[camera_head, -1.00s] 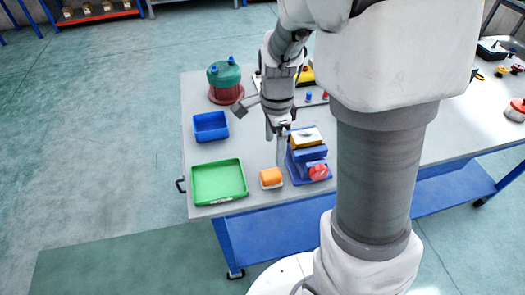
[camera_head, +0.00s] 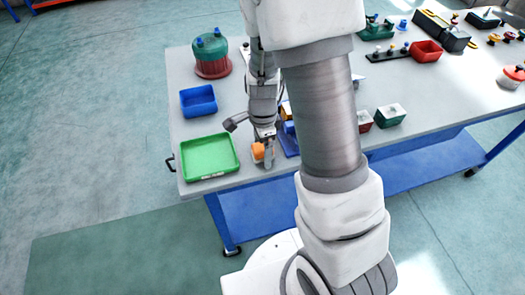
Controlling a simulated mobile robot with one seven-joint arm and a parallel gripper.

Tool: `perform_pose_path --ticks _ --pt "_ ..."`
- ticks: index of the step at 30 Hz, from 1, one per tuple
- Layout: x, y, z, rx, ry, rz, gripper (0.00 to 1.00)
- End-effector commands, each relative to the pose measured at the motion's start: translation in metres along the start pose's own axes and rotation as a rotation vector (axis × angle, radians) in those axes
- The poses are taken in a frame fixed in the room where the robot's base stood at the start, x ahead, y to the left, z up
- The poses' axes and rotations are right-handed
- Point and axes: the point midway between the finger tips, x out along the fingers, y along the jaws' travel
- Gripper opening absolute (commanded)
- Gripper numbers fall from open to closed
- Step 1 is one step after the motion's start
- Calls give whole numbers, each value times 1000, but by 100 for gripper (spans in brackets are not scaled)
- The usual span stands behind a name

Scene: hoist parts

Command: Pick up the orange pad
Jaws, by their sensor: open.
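The orange pad (camera_head: 258,151) is a small orange block near the front edge of the grey table, just right of the green tray (camera_head: 209,157). It sits on a pale base, seen more clearly in the earlier frame. My gripper (camera_head: 264,148) is open and points down at the pad. A finger shows just to the right of the pad and overlaps it in the picture. Whether the fingers touch the pad cannot be told. The far finger is hard to make out.
A blue fixture (camera_head: 287,139) stands close right of the gripper, partly hidden by my arm. A blue bin (camera_head: 198,101) and a green and red round housing (camera_head: 211,55) stand behind. Small green and red boxes lie to the right. The table's front edge is near.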

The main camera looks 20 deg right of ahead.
Motion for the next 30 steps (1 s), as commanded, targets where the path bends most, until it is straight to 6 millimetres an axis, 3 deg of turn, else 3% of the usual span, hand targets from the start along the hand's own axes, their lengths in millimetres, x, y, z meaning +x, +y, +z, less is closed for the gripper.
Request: perform_pose_path --ticks 5,20,30 --pt "0 0 0 0 0 -1 90" --pt "-1 0 0 0 0 -1 2" --pt "-4 -1 0 0 0 -2 0"
